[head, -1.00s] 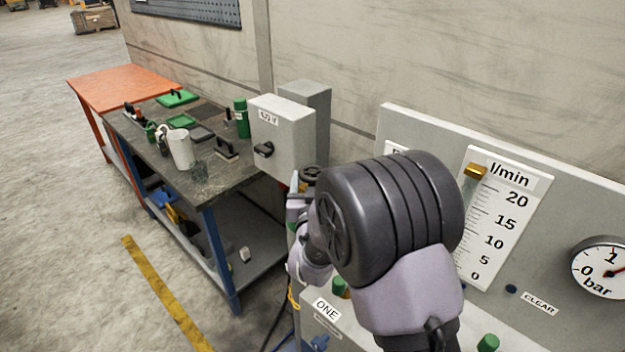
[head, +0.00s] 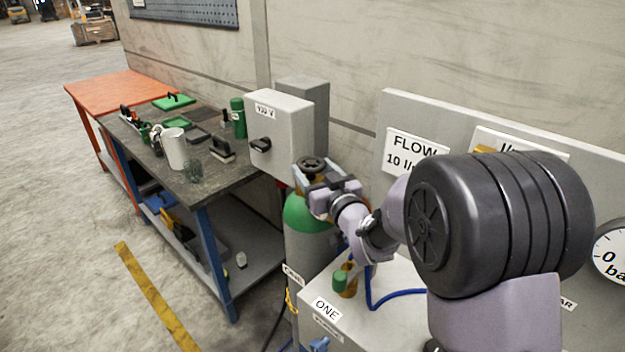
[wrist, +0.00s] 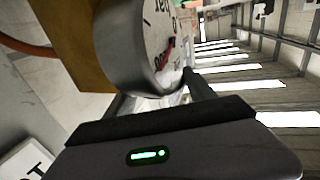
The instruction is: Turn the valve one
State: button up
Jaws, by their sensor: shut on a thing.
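A small brass valve with a green knob (head: 340,281) stands on the pale box behind the label ONE (head: 326,309). A green-topped grey cylinder (head: 306,222) stands behind the box, with a black handwheel (head: 311,163) on top. My gripper (head: 314,180) is at the cylinder's top, apart from the green knob. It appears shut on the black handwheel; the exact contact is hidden. In the wrist view, a round gauge (wrist: 158,45) and a brass body (wrist: 75,40) are close to the gripper housing; the fingertips are not clear there.
A workbench (head: 240,178) with mugs and tools stands to the left. A blue hose (head: 398,293) runs over the pale box. My arm hides much of the gauge panel (head: 430,108). Floor at left is open.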

jog(key=shift+d+n+g+y, duration=0.1)
jog(key=shift+n+g+y, duration=0.3)
jog(key=shift+n+y, duration=0.15)
jog(key=shift+y+b, duration=0.3)
jog(key=shift+y, duration=0.05)
jog(key=o, duration=1.4)
jog(key=p+v, duration=0.2)
jog(key=v, duration=1.5)
jog(key=shift+d+r, duration=0.25)
jog(key=shift+r, duration=0.05)
